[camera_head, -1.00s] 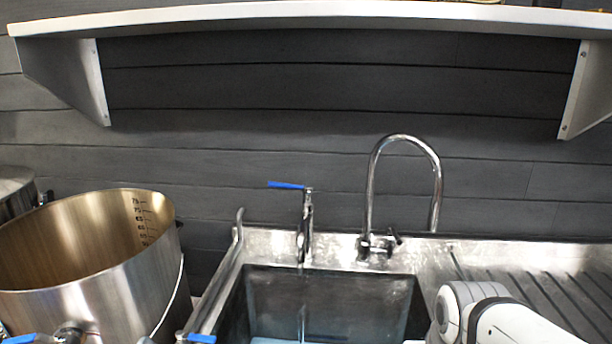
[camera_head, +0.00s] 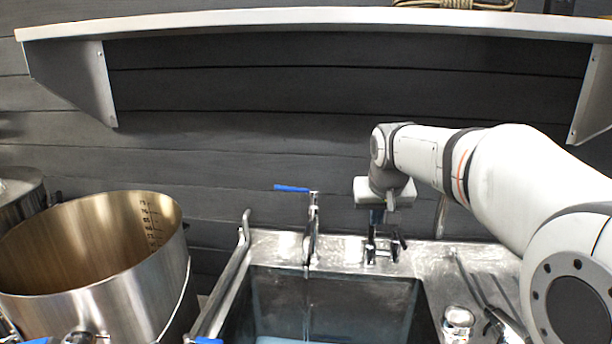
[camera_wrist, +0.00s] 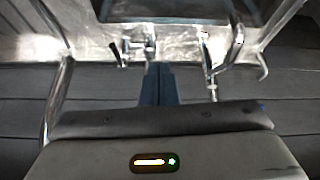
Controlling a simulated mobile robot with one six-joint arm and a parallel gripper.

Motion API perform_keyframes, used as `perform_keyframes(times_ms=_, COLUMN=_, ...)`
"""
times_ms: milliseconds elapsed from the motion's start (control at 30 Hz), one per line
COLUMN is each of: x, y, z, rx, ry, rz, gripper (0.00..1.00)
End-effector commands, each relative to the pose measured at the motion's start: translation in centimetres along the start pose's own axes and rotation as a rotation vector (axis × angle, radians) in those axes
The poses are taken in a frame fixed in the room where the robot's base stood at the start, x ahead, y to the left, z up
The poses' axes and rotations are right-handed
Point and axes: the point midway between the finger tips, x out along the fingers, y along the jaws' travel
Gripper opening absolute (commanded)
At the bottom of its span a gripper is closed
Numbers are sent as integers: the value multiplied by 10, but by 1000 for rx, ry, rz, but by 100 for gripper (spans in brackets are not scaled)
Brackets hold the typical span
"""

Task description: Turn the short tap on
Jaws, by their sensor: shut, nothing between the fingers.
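The short tap (camera_head: 312,235) stands at the back left of the sink, with a blue lever (camera_head: 292,188) on top pointing left. A thin bright vertical streak shows below its spout; I cannot tell for sure whether it is water. In the wrist view the short tap (camera_wrist: 208,62) is right of my fingers, its top partly hidden by my gripper body. My gripper (camera_head: 376,218) points down, shut and empty, to the right of the short tap and apart from it. In the wrist view the shut fingers (camera_wrist: 157,88) are in line with the tall tap's base.
The tall tap (camera_head: 383,252) is close by my fingers, its arched spout mostly hidden by my arm. The sink (camera_head: 340,305) lies in front. A steel pot (camera_head: 150,290) stands at left. A shelf (camera_head: 300,17) runs above. The wall space left of my gripper is free.

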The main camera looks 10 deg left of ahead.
Motion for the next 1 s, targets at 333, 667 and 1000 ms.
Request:
perform_keyframes(times_ms=333, x=28, y=-148, z=-174, rx=-103, ry=199, rz=-79, gripper=0)
perform_keyframes(times_ms=667, x=42, y=-213, z=-212, rx=-129, ry=277, rz=-119, gripper=0)
perform_keyframes(times_ms=1000, x=90, y=-221, z=-227, rx=-129, ry=277, rz=-120, gripper=0)
